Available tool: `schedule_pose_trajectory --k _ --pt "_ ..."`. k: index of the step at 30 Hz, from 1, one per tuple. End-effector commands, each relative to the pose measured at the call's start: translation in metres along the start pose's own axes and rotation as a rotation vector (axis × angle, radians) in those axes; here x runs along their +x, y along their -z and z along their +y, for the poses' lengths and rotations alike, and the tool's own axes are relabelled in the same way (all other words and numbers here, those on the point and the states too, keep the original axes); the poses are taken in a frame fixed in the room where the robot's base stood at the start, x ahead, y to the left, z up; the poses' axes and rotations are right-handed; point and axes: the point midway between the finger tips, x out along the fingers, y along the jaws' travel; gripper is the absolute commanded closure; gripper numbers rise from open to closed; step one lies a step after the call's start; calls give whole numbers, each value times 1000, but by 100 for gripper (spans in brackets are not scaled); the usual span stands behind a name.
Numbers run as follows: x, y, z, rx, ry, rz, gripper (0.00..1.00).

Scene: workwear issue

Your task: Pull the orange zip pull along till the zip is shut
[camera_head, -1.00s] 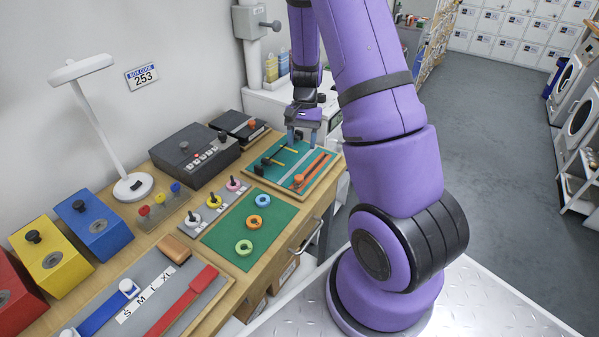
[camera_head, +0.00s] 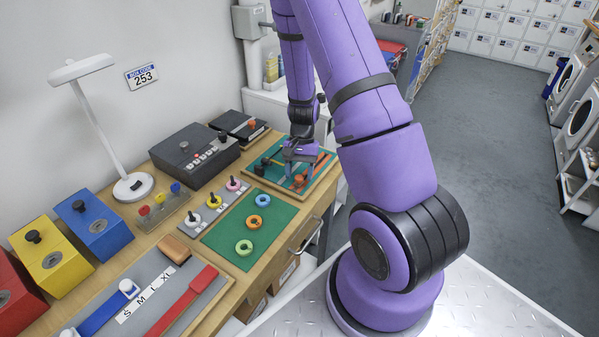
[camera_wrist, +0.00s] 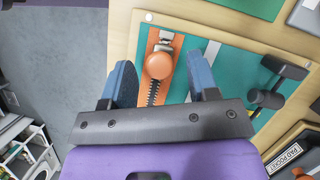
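The orange zip pull (camera_wrist: 158,66) is a round orange knob on a metal slider, on an orange strip with a dark toothed zip (camera_wrist: 153,94) in the wrist view. The head view shows the pull (camera_head: 298,180) near the front end of the teal board (camera_head: 277,185). My gripper (camera_wrist: 163,78) is open, with one blue-grey finger on each side of the pull and visible gaps between. In the head view my gripper (camera_head: 299,155) is over the board and hides part of the strip. I cannot tell how high the fingertips are above the board.
A black-handled part (camera_wrist: 272,85) stands on the same board, right of my gripper in the wrist view. A green mat (camera_head: 250,228) with several coloured rings lies nearer on the bench. A black control box (camera_head: 194,155) stands behind. The floor (camera_head: 500,150) at right is clear.

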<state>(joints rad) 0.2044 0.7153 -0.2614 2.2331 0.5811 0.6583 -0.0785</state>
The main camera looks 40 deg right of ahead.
Motion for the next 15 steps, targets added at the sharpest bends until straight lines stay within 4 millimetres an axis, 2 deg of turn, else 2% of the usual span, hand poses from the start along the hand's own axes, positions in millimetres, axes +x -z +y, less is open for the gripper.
schedule_pose_trajectory --k 1,7,15 --pt "0 0 0 0 0 0 55" --pt "0 0 0 0 0 0 100" --pt "-3 8 4 1 0 -1 100"
